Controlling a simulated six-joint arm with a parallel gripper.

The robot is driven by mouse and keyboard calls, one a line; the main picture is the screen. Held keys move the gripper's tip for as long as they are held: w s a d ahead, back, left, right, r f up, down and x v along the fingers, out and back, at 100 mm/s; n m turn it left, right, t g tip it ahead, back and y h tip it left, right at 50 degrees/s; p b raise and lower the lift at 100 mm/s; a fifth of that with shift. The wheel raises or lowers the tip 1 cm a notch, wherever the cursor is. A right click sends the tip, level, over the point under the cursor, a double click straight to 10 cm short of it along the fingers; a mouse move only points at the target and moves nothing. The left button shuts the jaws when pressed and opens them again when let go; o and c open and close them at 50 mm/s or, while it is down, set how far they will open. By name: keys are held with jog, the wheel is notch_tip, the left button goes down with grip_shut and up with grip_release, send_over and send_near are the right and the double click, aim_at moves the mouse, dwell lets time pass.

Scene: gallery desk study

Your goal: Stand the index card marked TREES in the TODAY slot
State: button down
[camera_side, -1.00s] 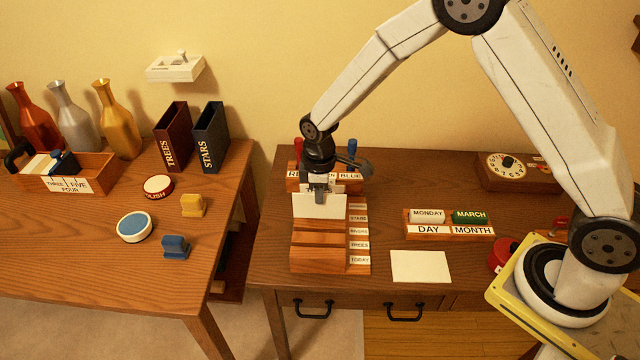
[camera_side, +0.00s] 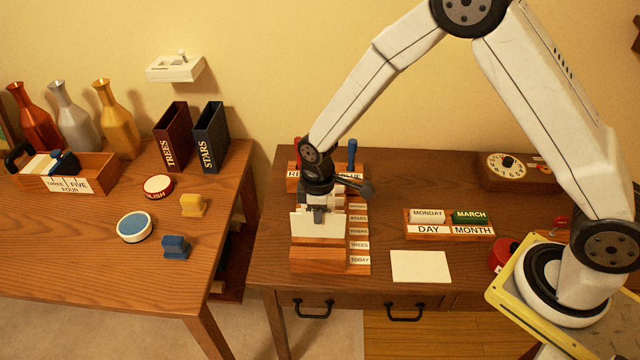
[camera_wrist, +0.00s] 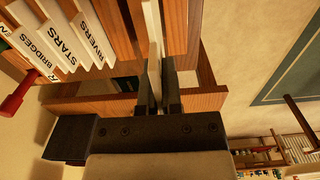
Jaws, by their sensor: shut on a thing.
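My gripper (camera_side: 318,212) is shut on a white index card (camera_side: 318,226) above the stepped wooden rack (camera_side: 318,262). The card is upright with its blank face to the side camera, and no mark on it shows. In the wrist view the card (camera_wrist: 153,30) is a thin pale strip between the two dark fingers (camera_wrist: 160,95). The TODAY label (camera_side: 360,260) is at the rack's front right, with the TREES label (camera_side: 359,245) just behind it. The card's lower edge is near the TREES row; whether it touches the rack I cannot tell.
Behind the rack is a wooden block (camera_side: 292,184) with red and blue handles. A blank card (camera_side: 421,266) lies on the desk to the right. The DAY and MONTH holder (camera_side: 449,236) stands beyond it. Several labels, including STARS (camera_wrist: 65,45), show in the wrist view.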

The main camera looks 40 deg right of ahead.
aim_at(318, 227)
jog(key=shift+f, duration=2.25)
jog(key=shift+f, duration=0.1)
jog(key=shift+f, duration=1.8)
jog(key=c, duration=0.8)
grip_release()
jog(key=shift+f, duration=0.1)
jog(key=shift+r, duration=6.15)
